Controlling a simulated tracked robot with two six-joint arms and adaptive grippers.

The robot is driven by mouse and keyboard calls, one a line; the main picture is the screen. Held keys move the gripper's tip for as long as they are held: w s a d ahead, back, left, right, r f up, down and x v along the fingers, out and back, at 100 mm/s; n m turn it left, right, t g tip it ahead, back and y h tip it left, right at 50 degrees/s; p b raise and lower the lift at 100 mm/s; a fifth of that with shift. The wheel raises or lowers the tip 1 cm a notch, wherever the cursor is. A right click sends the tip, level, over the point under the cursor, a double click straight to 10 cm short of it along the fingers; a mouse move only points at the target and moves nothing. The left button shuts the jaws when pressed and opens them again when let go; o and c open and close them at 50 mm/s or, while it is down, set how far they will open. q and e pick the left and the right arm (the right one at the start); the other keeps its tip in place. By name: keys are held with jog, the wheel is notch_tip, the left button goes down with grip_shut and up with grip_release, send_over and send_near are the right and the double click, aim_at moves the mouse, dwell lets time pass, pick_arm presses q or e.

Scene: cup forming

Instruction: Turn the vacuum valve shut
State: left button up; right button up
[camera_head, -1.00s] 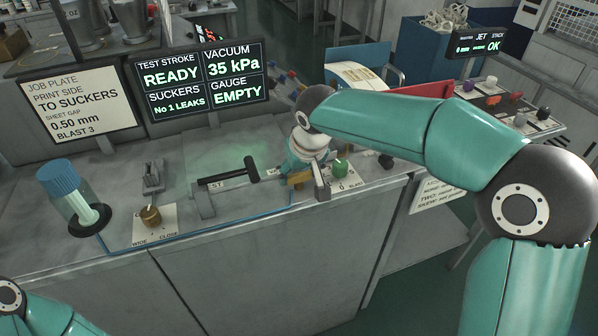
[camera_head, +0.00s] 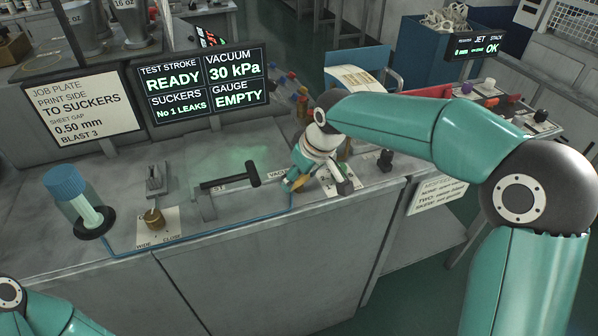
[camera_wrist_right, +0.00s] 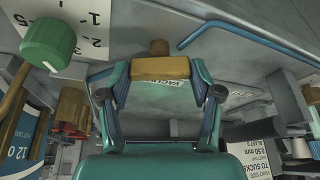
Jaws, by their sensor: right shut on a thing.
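The vacuum valve (camera_wrist_right: 160,68) shows in the right wrist view as a brass block with a stub, over a label partly reading VACU. My right gripper (camera_wrist_right: 155,80) is shut on the brass block, one finger at each end. In the head view the right gripper (camera_head: 294,183) reaches down to the bench top, and only a small yellow bit of the valve (camera_head: 301,180) shows beside its fingers. The status display (camera_head: 201,86) reads vacuum 30 kPa, test stroke READY, No 1 leaks and gauge EMPTY. My left gripper is out of view.
A green knob (camera_wrist_right: 48,40) is close beside the right gripper. A black-handled lever (camera_head: 230,177) stands left of the valve. A blue tube (camera_head: 200,234) runs along the front.

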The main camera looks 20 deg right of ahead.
jog(key=n+y+p, duration=0.1)
jog(key=n, duration=0.1)
jog(key=shift+d+r+n, duration=0.1)
jog(key=shift+r+n, duration=0.05)
jog(key=shift+n, duration=0.25)
jog(key=n, duration=0.2)
jog(key=n+g+y+p, duration=0.1)
jog(key=n, duration=0.1)
jog(key=shift+w+g, duration=0.15)
jog(key=shift+g, duration=0.15)
jog(key=n+g+p, duration=0.1)
jog(key=n, duration=0.2)
jog(key=n+g+p, duration=0.1)
jog(key=n+p, duration=0.1)
jog(key=n, duration=0.1)
jog(key=shift+w+d+n+y, duration=0.1)
jog(key=shift+n+y, duration=0.2)
jog(key=shift+g, duration=0.3)
jog(key=o, duration=1.1)
jog(key=shift+o, duration=0.2)
jog(key=v, duration=1.1)
jog(key=shift+d+r, duration=0.25)
jog(key=shift+r, duration=0.05)
